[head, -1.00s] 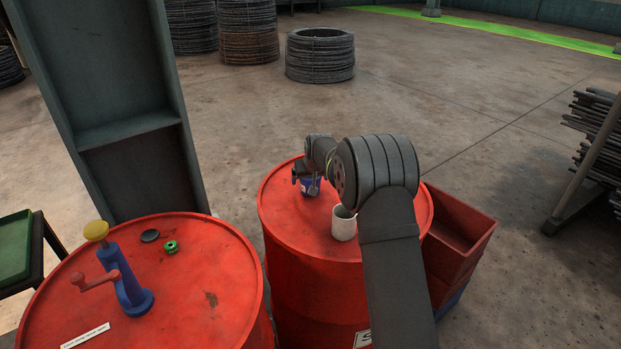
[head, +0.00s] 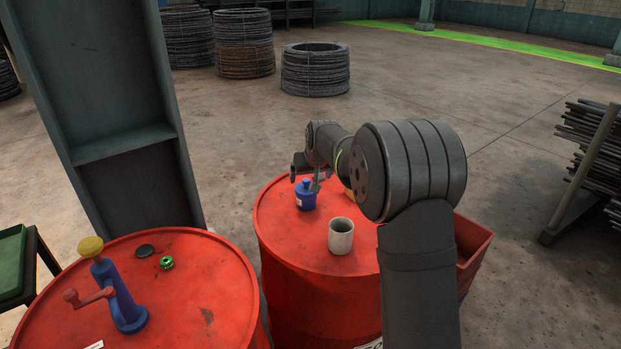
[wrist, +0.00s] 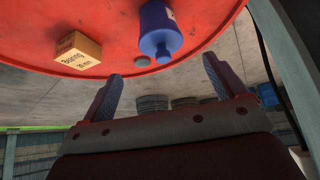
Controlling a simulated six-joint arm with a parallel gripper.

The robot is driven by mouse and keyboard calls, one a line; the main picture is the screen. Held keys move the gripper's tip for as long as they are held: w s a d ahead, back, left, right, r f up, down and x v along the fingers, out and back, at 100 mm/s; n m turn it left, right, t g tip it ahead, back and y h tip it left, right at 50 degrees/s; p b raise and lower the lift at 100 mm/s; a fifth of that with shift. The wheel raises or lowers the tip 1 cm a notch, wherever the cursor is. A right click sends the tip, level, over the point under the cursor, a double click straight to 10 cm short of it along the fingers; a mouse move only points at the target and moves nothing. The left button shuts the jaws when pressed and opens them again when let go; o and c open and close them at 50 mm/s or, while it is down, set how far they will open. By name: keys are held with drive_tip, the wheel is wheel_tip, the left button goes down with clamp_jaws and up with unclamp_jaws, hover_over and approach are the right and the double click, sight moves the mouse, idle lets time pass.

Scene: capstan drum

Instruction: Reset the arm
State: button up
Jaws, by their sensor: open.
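My gripper (head: 305,180) is open over the far part of the right red drum (head: 285,240), with my arm reaching in from the lower right. In the wrist view, the open fingers (wrist: 163,70) have nothing between them. A blue bottle (head: 306,195) stands on the drum just by the gripper in the head view. The wrist view also shows the bottle (wrist: 160,35), apart from the fingertips.
A grey cup (head: 341,236) and a yellow box (wrist: 78,53) are on the same drum. The left drum (head: 190,312) holds a blue crank device (head: 120,295), a green nut (head: 167,263) and a black disc (head: 145,251). A steel column (head: 120,150) stands behind. Red bins (head: 472,240) are at right.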

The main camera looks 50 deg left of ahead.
sight(307, 181)
drive_tip(key=x, duration=1.2)
drive_tip(key=shift+a, duration=0.1)
drive_tip(key=shift+r, duration=1.5)
